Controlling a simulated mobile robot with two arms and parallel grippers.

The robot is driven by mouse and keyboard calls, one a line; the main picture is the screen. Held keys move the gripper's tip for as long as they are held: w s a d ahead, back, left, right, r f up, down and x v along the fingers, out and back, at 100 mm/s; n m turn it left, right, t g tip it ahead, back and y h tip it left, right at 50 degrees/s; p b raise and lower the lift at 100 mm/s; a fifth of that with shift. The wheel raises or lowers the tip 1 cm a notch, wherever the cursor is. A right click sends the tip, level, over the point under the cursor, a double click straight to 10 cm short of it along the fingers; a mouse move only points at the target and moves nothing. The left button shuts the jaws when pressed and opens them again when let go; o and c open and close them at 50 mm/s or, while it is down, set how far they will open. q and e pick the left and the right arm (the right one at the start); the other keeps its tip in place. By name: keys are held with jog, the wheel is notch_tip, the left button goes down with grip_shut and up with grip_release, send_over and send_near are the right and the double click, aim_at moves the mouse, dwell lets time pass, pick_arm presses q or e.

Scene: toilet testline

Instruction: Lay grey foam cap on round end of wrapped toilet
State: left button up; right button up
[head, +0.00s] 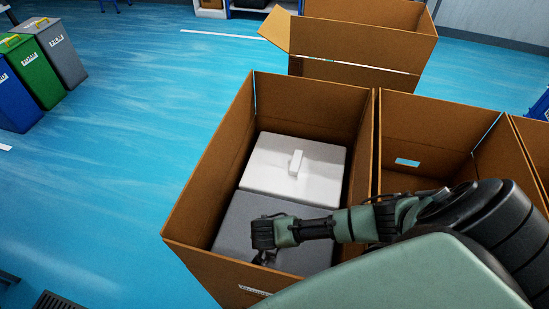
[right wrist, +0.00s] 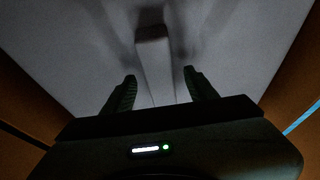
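A grey foam cap (head: 233,225) lies in the near part of an open cardboard box, next to a white block (head: 296,165) with a raised handle. My right gripper (head: 263,258) reaches down into the box over the grey cap and hides part of it. In the right wrist view my right gripper (right wrist: 160,76) is open, with its two fingers apart on either side of a raised bar (right wrist: 155,65) on the grey surface. Whether the fingers touch the bar I cannot tell. The wrapped toilet and my left gripper are not in view.
The cardboard box (head: 208,165) has high walls close around the gripper. More open boxes (head: 425,120) stand to its right, and another (head: 360,40) stands behind. Blue, green and grey bins (head: 36,72) stand at the far left. The blue floor (head: 120,130) between is clear.

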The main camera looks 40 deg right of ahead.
notch_tip(320, 180, up, 20)
dwell(0.6)
